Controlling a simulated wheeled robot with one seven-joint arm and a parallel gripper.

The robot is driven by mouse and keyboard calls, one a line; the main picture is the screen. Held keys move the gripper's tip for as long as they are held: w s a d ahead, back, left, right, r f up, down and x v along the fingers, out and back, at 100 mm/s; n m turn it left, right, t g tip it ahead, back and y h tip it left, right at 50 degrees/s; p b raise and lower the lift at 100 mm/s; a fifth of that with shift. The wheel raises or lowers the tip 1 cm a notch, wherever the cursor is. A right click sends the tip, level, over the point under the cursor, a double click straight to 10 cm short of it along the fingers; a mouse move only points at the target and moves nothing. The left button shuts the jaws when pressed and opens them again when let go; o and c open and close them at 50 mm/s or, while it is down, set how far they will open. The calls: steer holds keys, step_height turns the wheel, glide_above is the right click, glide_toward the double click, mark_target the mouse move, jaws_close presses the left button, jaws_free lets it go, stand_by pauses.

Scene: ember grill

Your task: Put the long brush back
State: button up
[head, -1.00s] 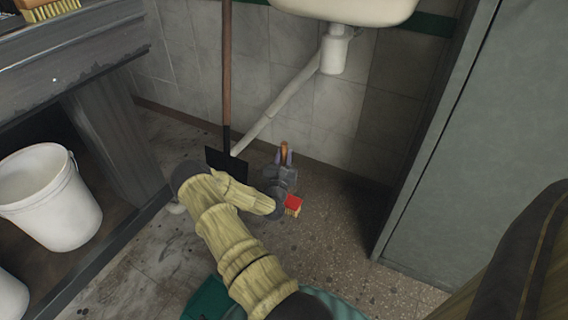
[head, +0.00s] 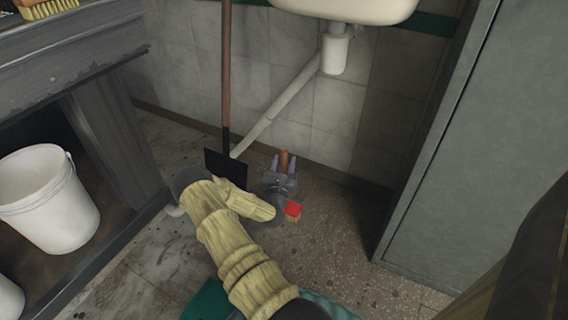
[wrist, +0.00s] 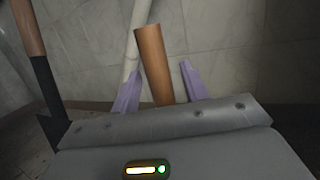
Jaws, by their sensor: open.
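A wooden handle (head: 284,158) stands between the two purple fingers of my gripper (head: 283,163), low in front of the tiled wall. In the wrist view the handle (wrist: 152,62) rises between the spread fingers of my gripper (wrist: 158,78), with a clear gap to the right finger. My gripper is open around it. A red brush head (head: 293,208) with pale bristles shows just right of my gripper's body, near the floor. My gripper hides the middle, so I cannot tell for certain that handle and red head are one brush.
A long-handled black scraper (head: 226,165) leans at the wall, left of my gripper. A sink drain pipe (head: 290,100) runs behind. A grey cabinet (head: 470,170) stands right. A white bucket (head: 48,200) sits under the bench at left, with a wooden brush (head: 48,9) on top.

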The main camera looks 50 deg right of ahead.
steer(key=shift+r, duration=0.15)
steer(key=shift+s+a+p, duration=0.15)
steer(key=shift+a+p, duration=0.1)
steer(key=shift+p, duration=0.05)
steer(key=p+v, duration=0.3)
steer(key=v, duration=0.3)
steer(key=shift+r+p, duration=0.1)
steer(key=shift+p, duration=0.25)
steer(key=shift+s+a+f, duration=0.25)
steer(key=shift+s+a, duration=0.05)
steer(key=shift+a, duration=0.05)
steer(key=shift+r, duration=0.15)
